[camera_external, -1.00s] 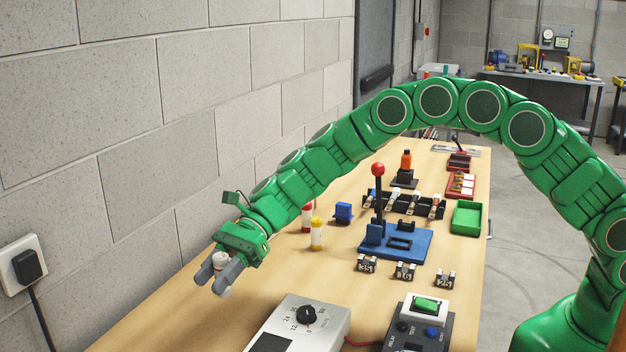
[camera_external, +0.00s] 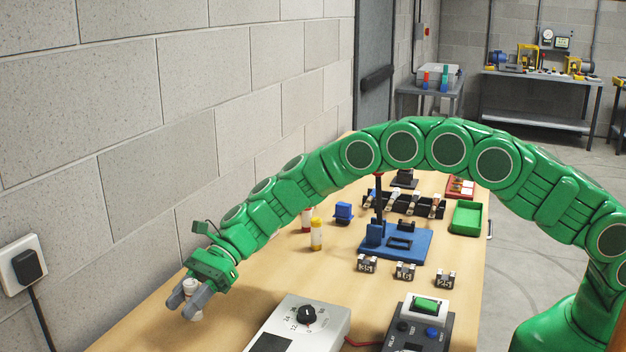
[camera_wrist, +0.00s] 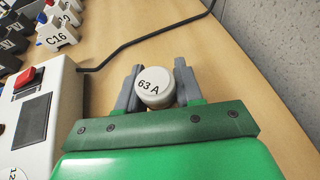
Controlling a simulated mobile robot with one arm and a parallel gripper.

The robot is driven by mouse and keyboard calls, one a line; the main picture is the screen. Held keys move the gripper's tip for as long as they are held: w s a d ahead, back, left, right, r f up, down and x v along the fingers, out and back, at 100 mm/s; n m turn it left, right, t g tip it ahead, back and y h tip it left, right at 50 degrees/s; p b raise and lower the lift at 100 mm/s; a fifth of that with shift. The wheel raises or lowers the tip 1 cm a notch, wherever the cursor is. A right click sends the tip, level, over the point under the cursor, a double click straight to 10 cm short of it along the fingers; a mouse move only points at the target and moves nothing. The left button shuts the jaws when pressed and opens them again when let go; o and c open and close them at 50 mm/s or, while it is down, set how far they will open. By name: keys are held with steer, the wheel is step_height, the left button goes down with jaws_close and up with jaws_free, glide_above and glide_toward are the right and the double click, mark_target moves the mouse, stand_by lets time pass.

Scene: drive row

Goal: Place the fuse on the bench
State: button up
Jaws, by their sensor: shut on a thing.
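The fuse (camera_wrist: 154,86) is a white cylinder with "63 A" on its end cap, seen end-on between the fingers in the wrist view. My gripper (camera_external: 186,299) is shut on it, low over the near left part of the bench (camera_external: 160,327). The fuse also shows in the external view (camera_external: 193,312), partly hidden by the grey fingers. It looks close to the wooden top, but I cannot tell whether it touches. My gripper fills the lower part of the wrist view (camera_wrist: 156,85).
A grey box with a black dial (camera_external: 308,315) stands right of the gripper. A yellow fuse (camera_external: 316,233) stands upright farther back, near a blue lever stand (camera_external: 408,246). A block wall with a socket (camera_external: 25,265) runs along the left. Bare wood surrounds the gripper.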

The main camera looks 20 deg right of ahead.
steer(key=shift+a+f, duration=0.15)
steer(key=shift+f, duration=0.4)
steer(key=shift+w+f, duration=0.1)
steer(key=shift+f, duration=1.05)
steer(key=shift+f, duration=0.15)
steer(key=o, duration=1.1)
steer(key=shift+w+r, duration=0.15)
steer(key=shift+r, duration=0.1)
steer(key=v, duration=1.1)
steer(key=shift+d+r, duration=0.1)
steer(key=shift+d, duration=0.3)
